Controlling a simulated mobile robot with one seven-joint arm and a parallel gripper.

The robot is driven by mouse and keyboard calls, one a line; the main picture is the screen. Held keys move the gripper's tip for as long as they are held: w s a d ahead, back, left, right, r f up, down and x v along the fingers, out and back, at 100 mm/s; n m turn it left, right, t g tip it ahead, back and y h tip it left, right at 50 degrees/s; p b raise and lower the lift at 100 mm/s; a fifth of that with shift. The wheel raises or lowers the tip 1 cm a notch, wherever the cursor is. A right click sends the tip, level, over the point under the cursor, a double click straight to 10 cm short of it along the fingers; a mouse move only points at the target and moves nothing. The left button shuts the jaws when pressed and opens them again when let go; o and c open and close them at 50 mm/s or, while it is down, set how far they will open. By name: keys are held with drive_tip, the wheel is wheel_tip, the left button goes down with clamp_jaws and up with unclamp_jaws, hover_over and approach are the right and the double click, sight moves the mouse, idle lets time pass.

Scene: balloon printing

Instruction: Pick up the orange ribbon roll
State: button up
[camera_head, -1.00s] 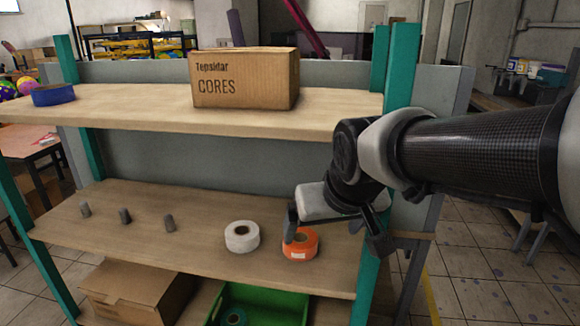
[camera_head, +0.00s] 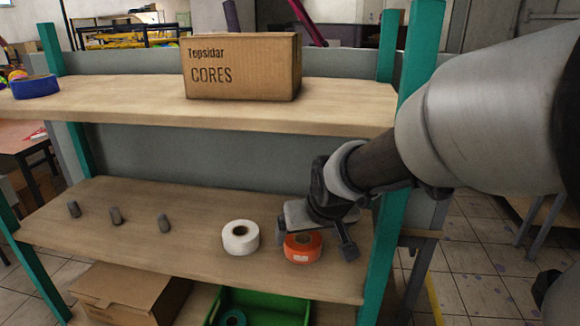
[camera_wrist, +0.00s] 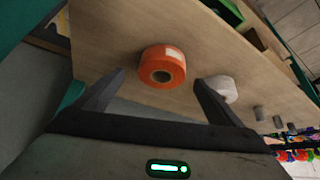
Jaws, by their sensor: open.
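The orange ribbon roll (camera_head: 303,247) lies flat on the middle shelf near its right end, with a pale label on its side. It also shows in the wrist view (camera_wrist: 162,68), just beyond the fingertips and roughly between their lines. My gripper (camera_head: 315,240) is open and empty, reaching in from the right at the roll. In the head view one finger is behind or beside the roll and the other is to its right. In the wrist view both fingers (camera_wrist: 158,77) are apart; I cannot tell whether either touches the roll.
A white roll (camera_head: 240,238) lies just left of the orange one. Several small grey cylinders (camera_head: 115,216) stand farther left. A teal post (camera_head: 386,240) rises close to the right.

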sight(303, 239)
drive_tip(key=x, duration=0.5)
drive_tip(key=shift+w+a+f+b, duration=0.15)
drive_tip(key=shift+w+a+b, duration=0.15)
drive_tip(key=shift+w+b, duration=0.15)
drive_tip(key=c, duration=1.2)
